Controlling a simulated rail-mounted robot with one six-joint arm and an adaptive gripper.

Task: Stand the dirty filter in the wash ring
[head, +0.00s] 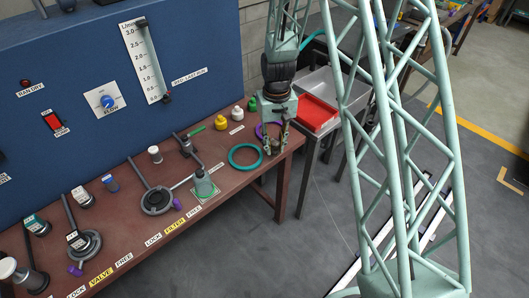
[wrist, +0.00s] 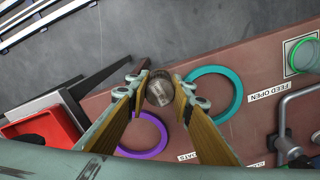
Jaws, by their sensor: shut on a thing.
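My gripper (head: 276,146) is over the far right end of the brown bench, fingers pointing down. In the wrist view its two yellow-padded fingers (wrist: 162,82) are shut on a round grey-brown piece, which looks like the dirty filter (wrist: 159,92). The fingers mostly hide the filter in the head view. A teal ring (head: 232,162) lies flat on the bench to the left of the gripper; it also shows in the wrist view (wrist: 237,96). A purple ring (head: 259,132) lies just behind the gripper, also in the wrist view (wrist: 145,153). I cannot read which ring is for washing.
Yellow, white and green bottles (head: 237,113) line the panel side. A red tray (head: 316,114) sits beyond the bench's right edge. The bench around the teal ring looks clear.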

